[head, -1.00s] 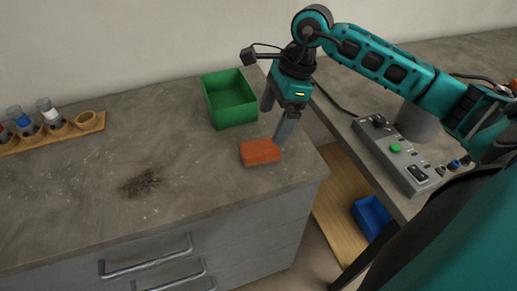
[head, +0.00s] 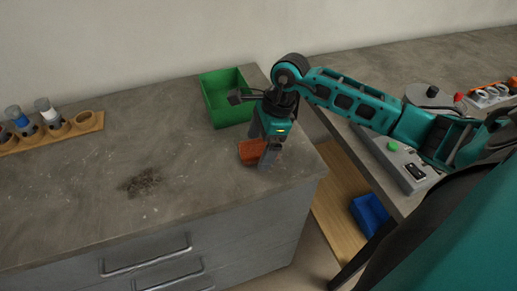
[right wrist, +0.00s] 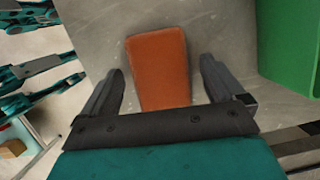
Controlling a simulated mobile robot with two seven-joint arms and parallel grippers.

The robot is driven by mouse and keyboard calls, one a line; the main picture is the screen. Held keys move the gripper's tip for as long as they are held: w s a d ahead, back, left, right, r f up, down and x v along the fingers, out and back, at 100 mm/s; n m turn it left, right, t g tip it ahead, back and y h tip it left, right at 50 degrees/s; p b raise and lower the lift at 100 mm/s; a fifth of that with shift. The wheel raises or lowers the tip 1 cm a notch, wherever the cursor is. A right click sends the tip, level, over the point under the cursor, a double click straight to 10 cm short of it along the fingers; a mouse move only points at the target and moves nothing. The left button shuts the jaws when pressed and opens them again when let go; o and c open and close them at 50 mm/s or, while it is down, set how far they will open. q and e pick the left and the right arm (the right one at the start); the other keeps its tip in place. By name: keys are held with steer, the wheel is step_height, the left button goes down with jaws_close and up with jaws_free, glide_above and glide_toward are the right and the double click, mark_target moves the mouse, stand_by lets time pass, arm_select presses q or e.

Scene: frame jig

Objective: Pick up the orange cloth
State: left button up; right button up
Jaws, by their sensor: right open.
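The orange cloth (head: 251,151) is a folded, block-like piece on the grey worktop near its right end. My right gripper (head: 266,160) is above it and hides its right part in the head view. In the right wrist view the cloth (right wrist: 160,65) lies between the two open fingers of the right gripper (right wrist: 162,85), with a gap on each side. The right gripper is open and holds nothing. My left gripper is not in view.
A green open bin (head: 226,98) stands just behind the cloth. A dark smudge (head: 141,183) marks the worktop to the left. A wooden rack (head: 60,132) with several holders is at the far left. A control box (head: 400,163) sits on the right bench. A blue bin (head: 370,214) is lower down.

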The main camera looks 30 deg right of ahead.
mark_target(261, 146)
steer(key=shift+f+b, duration=0.2)
steer(key=shift+b, duration=0.2)
steer(key=shift+c, duration=0.3)
steer(key=c, duration=1)
steer(key=shift+r, duration=0.1)
steer(key=shift+r+p, duration=0.3)
steer(key=shift+p, duration=0.25)
step_height(261, 146, up, 20)
steer(key=shift+f, duration=0.15)
